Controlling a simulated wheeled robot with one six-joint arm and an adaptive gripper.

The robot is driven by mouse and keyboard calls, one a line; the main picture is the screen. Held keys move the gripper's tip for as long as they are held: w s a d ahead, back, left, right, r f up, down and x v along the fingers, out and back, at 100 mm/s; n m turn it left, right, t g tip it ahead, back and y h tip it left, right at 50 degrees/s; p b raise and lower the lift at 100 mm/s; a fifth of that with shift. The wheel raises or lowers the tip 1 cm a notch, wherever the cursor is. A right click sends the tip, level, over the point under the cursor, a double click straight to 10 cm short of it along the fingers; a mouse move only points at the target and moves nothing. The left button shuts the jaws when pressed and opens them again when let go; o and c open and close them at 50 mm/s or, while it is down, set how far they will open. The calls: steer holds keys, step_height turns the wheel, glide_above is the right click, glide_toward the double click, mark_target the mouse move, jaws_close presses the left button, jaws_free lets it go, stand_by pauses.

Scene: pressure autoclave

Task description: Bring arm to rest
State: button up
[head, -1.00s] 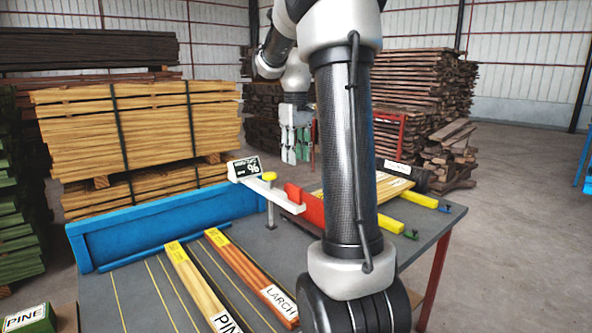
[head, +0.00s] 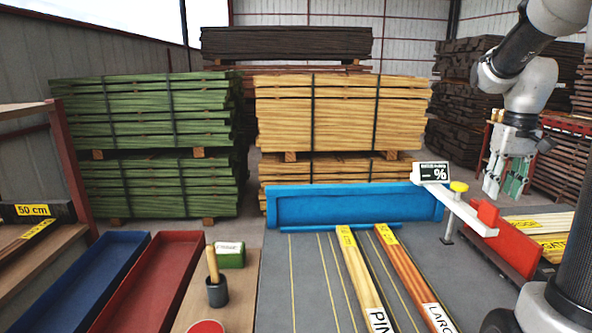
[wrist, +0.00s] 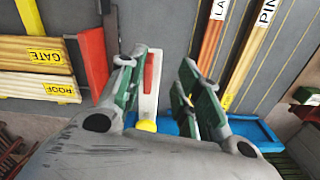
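My arm is raised at the right of the head view. My gripper (head: 505,188) hangs pointing down above the right part of the grey table (head: 307,300), near the red block (head: 503,240). In the wrist view my gripper (wrist: 165,85) has its green-padded fingers spread apart with nothing held between them. The white arm of the percent meter (wrist: 149,95) shows beyond the fingers, below them and apart from them. The meter's display (head: 431,172) reads only a % sign legibly.
Pine (head: 362,285) and larch (head: 410,275) strips lie on the table before a blue backstop (head: 345,207). Blue (head: 85,285) and red (head: 150,285) trays and a cup with a wooden handle (head: 217,290) stand left. Labelled boards (head: 540,222) lie right. Timber stacks stand behind.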

steer(key=s+a+n+t, duration=0.2)
steer(key=s+a+t, duration=0.2)
steer(key=s+a, duration=1)
steer(key=shift+s+a+r, duration=0.25)
steer(key=shift+s+r, duration=0.05)
steer(key=shift+s, duration=0.8)
